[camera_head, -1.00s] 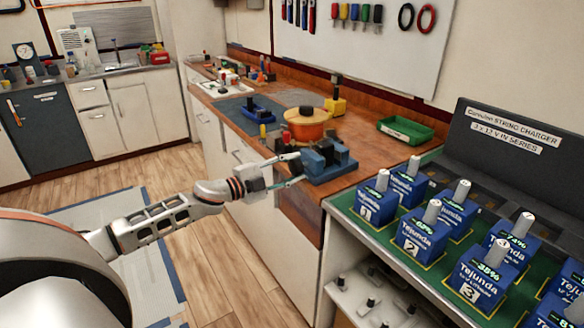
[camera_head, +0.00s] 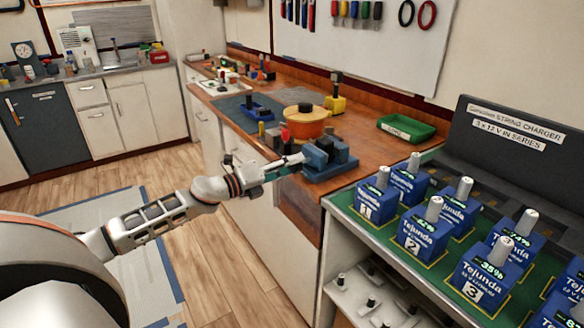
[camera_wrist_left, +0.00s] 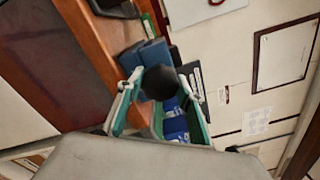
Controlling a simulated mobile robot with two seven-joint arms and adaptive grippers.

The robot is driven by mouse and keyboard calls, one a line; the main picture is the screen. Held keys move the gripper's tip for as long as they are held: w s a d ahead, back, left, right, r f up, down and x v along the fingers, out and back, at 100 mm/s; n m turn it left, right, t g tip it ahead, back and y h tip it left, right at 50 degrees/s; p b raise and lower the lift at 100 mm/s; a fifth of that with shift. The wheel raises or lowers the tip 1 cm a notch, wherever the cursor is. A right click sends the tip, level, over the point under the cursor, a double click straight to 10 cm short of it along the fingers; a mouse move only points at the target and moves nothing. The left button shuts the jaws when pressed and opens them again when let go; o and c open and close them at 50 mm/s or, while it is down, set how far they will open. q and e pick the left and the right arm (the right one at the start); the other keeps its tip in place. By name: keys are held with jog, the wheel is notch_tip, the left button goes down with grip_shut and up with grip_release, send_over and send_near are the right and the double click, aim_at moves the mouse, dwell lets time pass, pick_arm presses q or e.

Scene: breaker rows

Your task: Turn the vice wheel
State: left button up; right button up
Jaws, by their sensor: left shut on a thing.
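The blue vice (camera_head: 330,160) stands at the front edge of the wooden bench in the head view. Its blue body (camera_wrist_left: 155,52) also shows in the left wrist view. The vice wheel (camera_wrist_left: 159,83) is a dark round shape there, between the two green-and-white fingers. My left gripper (camera_head: 294,163) reaches the vice from the left and is shut on the wheel. In the head view the fingers mostly hide the wheel. My right gripper is in neither view.
An orange pot (camera_head: 304,124) stands just behind the vice. A green bin (camera_head: 405,129) lies to its right. The charger rack with blue batteries (camera_head: 423,232) is close at the right. Open floor (camera_head: 225,255) lies in front of the bench.

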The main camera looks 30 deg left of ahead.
pick_arm(q)
jog(key=m+b, duration=0.1)
jog(key=m, duration=0.4)
jog(key=shift+f, duration=0.15)
jog(key=shift+m+b, duration=0.3)
jog(key=shift+m, duration=0.1)
jog(key=o, duration=1.1)
jog(key=shift+v, duration=6.05)
